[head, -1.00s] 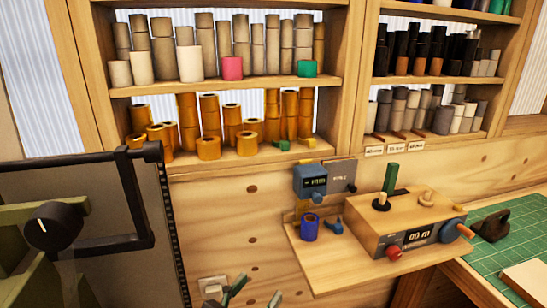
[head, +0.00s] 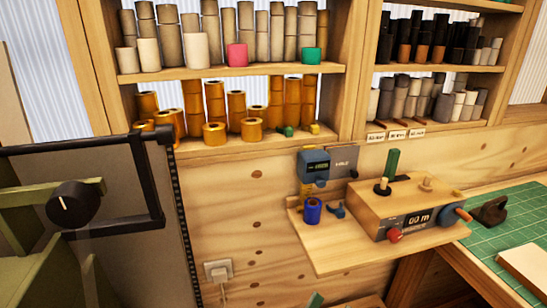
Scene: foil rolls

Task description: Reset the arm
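My gripper is almost wholly out of the head view. Only a small green tip (head: 315,300) shows at the bottom edge, and it looks like part of a finger. Whether the fingers are open or shut, or hold anything, is hidden below the frame. A wooden-topped machine (head: 400,200) with a display, a red knob and a blue wheel sits on a wooden ledge (head: 365,257) on the right. A blue roll (head: 312,211) stands at the ledge's left end, below a small blue device (head: 314,165).
Shelves above hold several gold rolls (head: 214,133), beige rolls and black rolls. A pink roll (head: 237,54) stands on the upper shelf. A black-framed panel and an olive machine with a black knob (head: 73,204) fill the left. A green mat (head: 505,230) lies at right.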

